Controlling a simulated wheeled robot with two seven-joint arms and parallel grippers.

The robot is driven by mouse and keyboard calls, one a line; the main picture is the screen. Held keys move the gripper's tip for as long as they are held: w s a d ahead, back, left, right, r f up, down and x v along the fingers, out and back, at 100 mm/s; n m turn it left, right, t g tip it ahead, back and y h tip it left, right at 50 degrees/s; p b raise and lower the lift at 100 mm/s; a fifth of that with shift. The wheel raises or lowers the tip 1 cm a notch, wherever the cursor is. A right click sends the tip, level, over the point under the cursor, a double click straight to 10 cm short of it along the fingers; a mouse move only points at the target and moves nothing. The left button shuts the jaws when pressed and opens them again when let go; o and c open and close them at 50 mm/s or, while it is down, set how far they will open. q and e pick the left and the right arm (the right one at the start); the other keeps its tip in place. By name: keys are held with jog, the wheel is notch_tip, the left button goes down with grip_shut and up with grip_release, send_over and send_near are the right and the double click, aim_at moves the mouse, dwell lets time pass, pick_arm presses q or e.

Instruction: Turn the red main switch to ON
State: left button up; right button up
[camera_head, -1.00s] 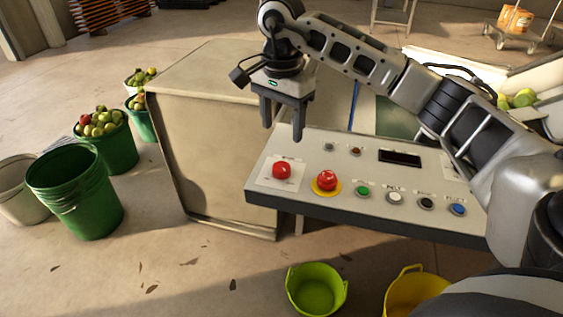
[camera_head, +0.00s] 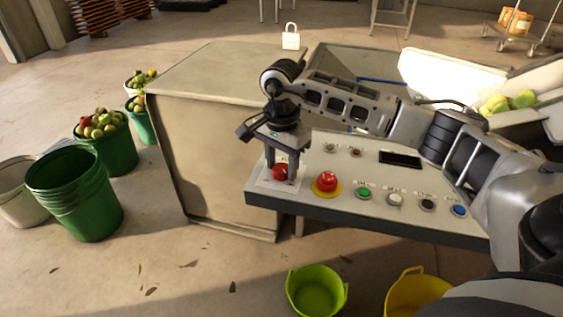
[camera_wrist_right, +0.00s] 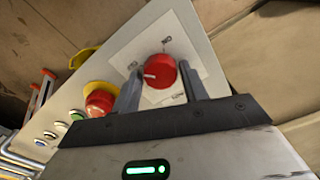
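The red main switch (camera_head: 280,172) is a round red knob on a white plate at the left end of the control panel (camera_head: 330,210). In the right wrist view the knob (camera_wrist_right: 160,71) shows a white pointer mark aimed at the picture's left. My right gripper (camera_head: 281,178) is lowered over the switch, one finger on each side of the knob. In the right wrist view the fingers (camera_wrist_right: 163,90) stand apart with gaps beside the knob, so the gripper is open. My left gripper is not in view.
A red mushroom button (camera_head: 327,181) on a yellow ring sits just right of the switch. Several small buttons and a dark display (camera_head: 400,158) lie further right. A big beige cabinet (camera_head: 215,140) stands behind left. Green (camera_head: 317,291) and yellow buckets stand below.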

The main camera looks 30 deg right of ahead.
jog(key=c, duration=0.5)
jog(key=shift+m, duration=0.3)
jog(key=m, duration=0.2)
jog(key=shift+m, duration=0.4)
jog(key=m, duration=0.4)
jog(key=shift+m+p, duration=0.3)
jog(key=shift+p, duration=0.1)
jog(key=m+p, duration=0.1)
jog(key=m, duration=0.5)
jog(key=shift+r, duration=0.1)
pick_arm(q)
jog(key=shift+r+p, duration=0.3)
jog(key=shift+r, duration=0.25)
pick_arm(e)
jog(key=shift+m, duration=1.9)
jog(key=shift+w, duration=0.1)
